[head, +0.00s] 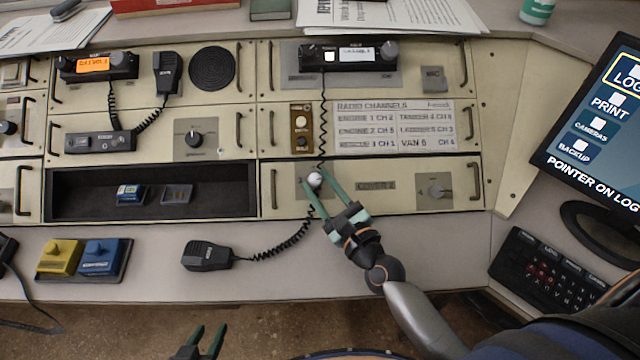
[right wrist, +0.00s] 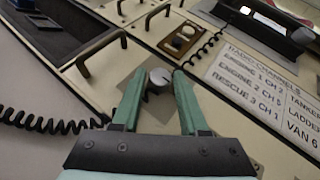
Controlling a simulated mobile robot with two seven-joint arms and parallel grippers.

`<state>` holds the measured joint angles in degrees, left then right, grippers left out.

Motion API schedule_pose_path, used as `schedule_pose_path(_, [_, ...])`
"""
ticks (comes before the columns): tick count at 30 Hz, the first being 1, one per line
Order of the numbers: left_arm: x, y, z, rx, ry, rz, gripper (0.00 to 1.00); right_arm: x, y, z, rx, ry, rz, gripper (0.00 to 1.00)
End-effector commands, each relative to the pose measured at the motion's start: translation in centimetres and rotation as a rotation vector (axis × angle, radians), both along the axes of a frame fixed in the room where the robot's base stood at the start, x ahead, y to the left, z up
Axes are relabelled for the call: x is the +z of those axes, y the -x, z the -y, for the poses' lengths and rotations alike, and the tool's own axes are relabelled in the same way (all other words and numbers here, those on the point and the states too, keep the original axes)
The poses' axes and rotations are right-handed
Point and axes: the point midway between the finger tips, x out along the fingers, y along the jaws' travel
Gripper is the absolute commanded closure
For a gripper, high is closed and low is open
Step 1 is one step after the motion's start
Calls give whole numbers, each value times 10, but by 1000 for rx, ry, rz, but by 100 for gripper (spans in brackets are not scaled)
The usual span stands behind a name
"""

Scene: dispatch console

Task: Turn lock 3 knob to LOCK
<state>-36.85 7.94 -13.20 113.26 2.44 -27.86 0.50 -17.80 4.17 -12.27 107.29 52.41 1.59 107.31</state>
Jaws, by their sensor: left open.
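Another knob (head: 435,190) is on the same panel's right, and one (head: 194,139) is on the middle left panel. Lock markings are too small to read. My left gripper (head: 207,338) is open and empty, low in front of the console.
A coiled cord passes close to my right gripper to a black microphone (head: 207,256) on the desk. Drawer handles (head: 274,190) flank the panel. Yellow (head: 59,257) and blue (head: 101,257) blocks stand at left. A monitor (head: 600,130) and keypad (head: 547,272) are at right.

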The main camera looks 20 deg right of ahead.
Motion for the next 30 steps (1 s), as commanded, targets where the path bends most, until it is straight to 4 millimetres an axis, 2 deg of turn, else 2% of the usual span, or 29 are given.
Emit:
schedule_pose_path(1, [0, 0, 0, 0, 0, -1, 55, 0, 0, 0, 0, 0, 0, 64])
schedule_pose_path(11, [0, 1, 1, -1, 2, -2, 55, 0, 0, 0, 0, 0, 0, 100])
schedule_pose_path(23, [0, 1, 2, -3, 2, -2, 55, 0, 0, 1, 15, 12, -2, 100])
schedule_pose_path(30, [1, 1, 2, -3, 2, -1, 55, 1, -1, 4, 106, 73, -18, 100])
